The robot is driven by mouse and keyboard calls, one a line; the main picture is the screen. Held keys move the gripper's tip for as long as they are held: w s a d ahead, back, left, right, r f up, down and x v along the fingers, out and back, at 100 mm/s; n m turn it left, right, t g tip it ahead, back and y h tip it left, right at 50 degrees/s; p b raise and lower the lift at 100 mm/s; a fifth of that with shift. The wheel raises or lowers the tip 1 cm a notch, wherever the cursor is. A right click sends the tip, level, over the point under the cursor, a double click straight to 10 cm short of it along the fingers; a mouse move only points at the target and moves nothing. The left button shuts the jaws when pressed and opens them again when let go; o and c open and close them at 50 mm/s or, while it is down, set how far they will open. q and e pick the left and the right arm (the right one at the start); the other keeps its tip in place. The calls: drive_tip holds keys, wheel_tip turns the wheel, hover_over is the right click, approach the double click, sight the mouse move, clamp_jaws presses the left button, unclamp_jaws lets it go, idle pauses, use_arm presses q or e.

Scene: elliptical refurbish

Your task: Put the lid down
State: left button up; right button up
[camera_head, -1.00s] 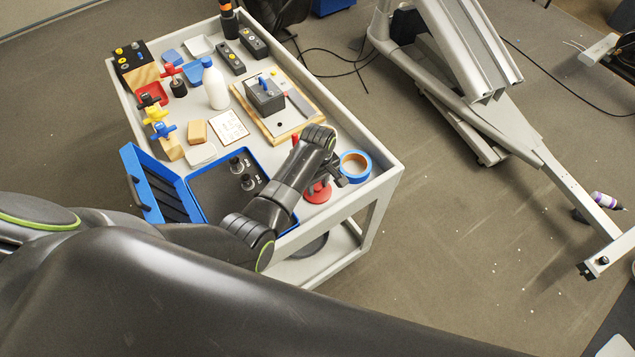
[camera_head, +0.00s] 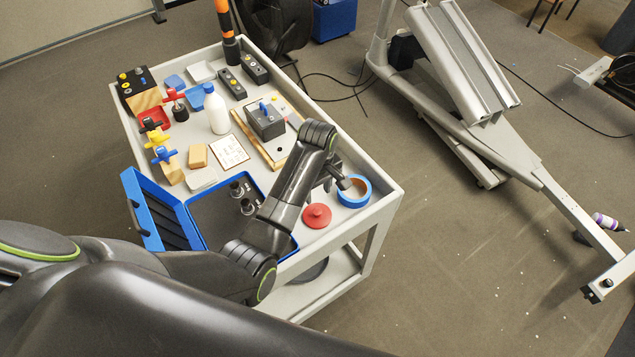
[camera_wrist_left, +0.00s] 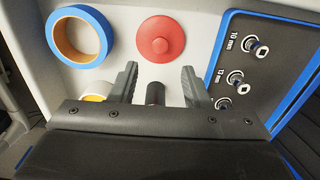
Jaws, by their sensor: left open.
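The red round lid (camera_head: 317,215) with a small knob lies on the cart top near its front edge, left of the blue tape roll. It also shows in the left wrist view (camera_wrist_left: 160,40), flat on the light surface beyond my fingertips. My left gripper (camera_head: 338,184) is open and apart from the lid. In the left wrist view its two fingers (camera_wrist_left: 160,80) are spread, with a dark cylindrical thing (camera_wrist_left: 155,93) partly visible between them. My right gripper is not in view.
The blue tape roll (camera_head: 354,191) lies right of the lid. A blue-rimmed tray (camera_head: 215,218) with several sockets stands to the left. A white bottle (camera_head: 216,110), a grey box (camera_head: 265,121) on a wooden board and coloured knobs stand farther back on the cart (camera_head: 393,168).

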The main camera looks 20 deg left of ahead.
use_arm(q)
drive_tip(key=shift+r, duration=1.55)
